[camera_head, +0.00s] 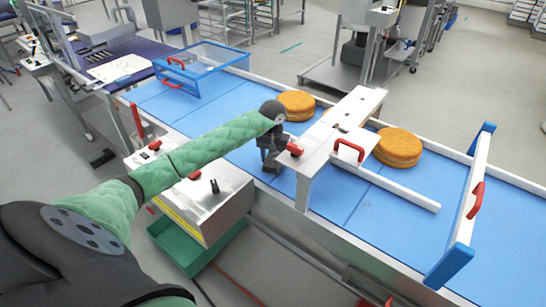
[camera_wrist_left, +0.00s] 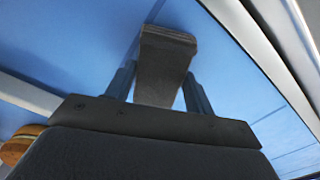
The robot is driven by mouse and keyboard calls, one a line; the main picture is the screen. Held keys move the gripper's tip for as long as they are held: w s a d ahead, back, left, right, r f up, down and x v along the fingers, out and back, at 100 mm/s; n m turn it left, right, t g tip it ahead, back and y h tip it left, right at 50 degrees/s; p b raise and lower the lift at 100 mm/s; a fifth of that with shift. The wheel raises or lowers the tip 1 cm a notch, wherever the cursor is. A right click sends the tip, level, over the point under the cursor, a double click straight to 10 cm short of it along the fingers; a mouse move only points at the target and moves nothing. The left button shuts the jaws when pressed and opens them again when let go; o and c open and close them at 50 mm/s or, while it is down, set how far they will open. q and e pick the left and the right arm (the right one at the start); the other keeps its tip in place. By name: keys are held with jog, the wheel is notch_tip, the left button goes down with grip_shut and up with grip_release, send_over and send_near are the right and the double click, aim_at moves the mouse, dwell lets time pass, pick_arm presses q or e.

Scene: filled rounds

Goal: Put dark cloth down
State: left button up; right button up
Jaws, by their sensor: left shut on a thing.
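My left gripper (camera_head: 271,160) reaches over the blue conveyor belt, near its front edge and just left of the white bridge-like stand. In the left wrist view its two fingers (camera_wrist_left: 158,88) are closed around a dark grey folded cloth (camera_wrist_left: 165,62). The cloth is narrow and block-like, and it extends past the fingers over blue surface. I cannot tell whether it touches the belt. In the head view the cloth is hard to tell apart from the dark gripper. My right gripper is in neither view.
The blue belt (camera_head: 365,215) runs from upper left to lower right. Round orange-brown cakes stand behind the bridge (camera_head: 297,104) and right of it (camera_head: 399,146). A white stand (camera_head: 330,140) with red handles is close by. A blue-framed clear box (camera_head: 205,62) and a blue-white gate (camera_head: 470,200) span the belt.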

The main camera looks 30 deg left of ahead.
pick_arm(q)
jog(key=shift+f, duration=0.35)
jog(key=shift+f, duration=0.15)
jog(key=o, duration=1.1)
